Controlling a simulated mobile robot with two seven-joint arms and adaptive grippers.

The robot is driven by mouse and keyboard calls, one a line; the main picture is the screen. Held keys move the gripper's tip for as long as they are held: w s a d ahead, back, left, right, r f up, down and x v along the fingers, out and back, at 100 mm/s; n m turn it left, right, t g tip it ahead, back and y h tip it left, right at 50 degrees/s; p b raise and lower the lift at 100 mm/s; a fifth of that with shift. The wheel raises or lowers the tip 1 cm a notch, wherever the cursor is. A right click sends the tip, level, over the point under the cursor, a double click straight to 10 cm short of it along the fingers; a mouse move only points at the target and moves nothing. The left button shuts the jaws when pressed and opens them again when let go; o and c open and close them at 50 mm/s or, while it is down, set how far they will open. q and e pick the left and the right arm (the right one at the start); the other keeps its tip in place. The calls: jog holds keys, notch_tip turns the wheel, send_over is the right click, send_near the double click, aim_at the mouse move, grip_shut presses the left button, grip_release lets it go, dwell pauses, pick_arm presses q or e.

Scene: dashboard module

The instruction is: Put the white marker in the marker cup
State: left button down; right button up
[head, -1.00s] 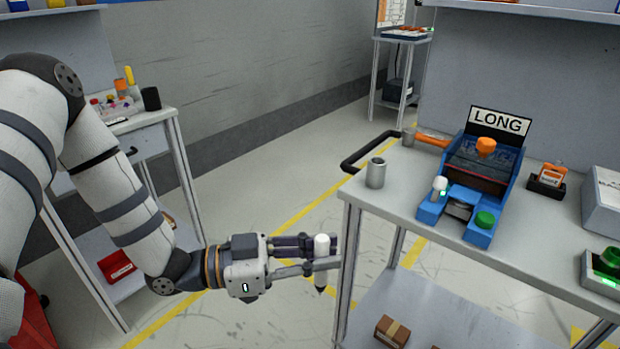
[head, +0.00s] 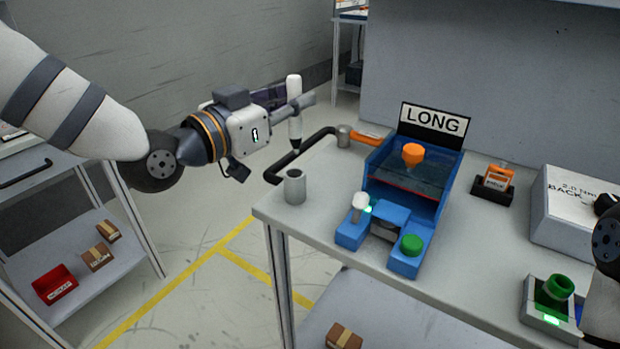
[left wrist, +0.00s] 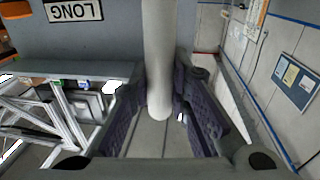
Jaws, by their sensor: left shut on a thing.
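The white marker (head: 294,88) is held upright, with its dark tip pointing down. My left gripper (head: 293,103) is shut on it around its middle. In the left wrist view the marker (left wrist: 158,50) stands between the two finger pads (left wrist: 160,112). The grey marker cup (head: 295,188) stands upright at the left corner of the workbench. In the head view the marker shows above the cup's open top, apart from it. Whether it is straight over the cup in depth I cannot tell. My right gripper is not in view.
A black rail (head: 283,168) sticks out by the cup at the bench's left edge. A blue fixture (head: 385,220) with a LONG sign (head: 432,119) stands right of the cup. A tool with an orange handle (head: 368,138) lies behind. A grey box (head: 575,212) is farther right.

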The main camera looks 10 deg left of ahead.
pick_arm(q)
notch_tip(320, 180, down, 10)
jog(key=shift+s+a+r+b, duration=0.1)
jog(key=shift+s+a+b, duration=0.05)
jog(key=shift+b, duration=0.65)
jog(key=shift+r, duration=0.15)
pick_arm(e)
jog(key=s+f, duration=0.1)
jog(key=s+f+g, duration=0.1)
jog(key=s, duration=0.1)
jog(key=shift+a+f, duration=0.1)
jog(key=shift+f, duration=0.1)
pick_arm(q)
jog(key=c, duration=1.5)
grip_release()
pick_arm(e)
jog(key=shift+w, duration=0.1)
